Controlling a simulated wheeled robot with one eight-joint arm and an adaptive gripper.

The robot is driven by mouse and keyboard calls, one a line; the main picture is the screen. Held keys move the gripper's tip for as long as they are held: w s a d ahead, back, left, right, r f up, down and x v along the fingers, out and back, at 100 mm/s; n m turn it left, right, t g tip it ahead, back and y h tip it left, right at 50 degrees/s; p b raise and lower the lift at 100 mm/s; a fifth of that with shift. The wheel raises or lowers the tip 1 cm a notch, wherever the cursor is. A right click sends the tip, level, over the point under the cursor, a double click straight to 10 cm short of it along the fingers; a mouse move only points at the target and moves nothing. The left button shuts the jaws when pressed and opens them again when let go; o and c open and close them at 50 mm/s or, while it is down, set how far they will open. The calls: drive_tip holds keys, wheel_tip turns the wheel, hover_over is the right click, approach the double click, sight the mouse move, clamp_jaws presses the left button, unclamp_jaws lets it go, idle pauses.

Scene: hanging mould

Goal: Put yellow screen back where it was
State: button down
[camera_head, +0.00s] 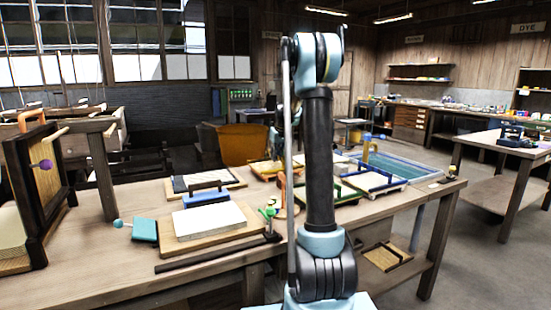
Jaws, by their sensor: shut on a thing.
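A flat frame with a yellowish edge (262,168) lies toward the back of the workbench, partly hidden behind my arm. I cannot tell for sure whether it is the yellow screen. My arm stands upright in the middle of the view and bends at the top, and its far part drops behind it. My gripper is hidden behind the arm, so what it holds does not show.
A blue-framed screen (375,181) and a water tray (405,168) stand right. A dark upright frame (20,180) stands left.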

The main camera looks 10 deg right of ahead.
drive_tip(key=shift+f, duration=0.15)
drive_tip(key=c, duration=1.7)
unclamp_jaws()
drive_tip(key=v, duration=1.2)
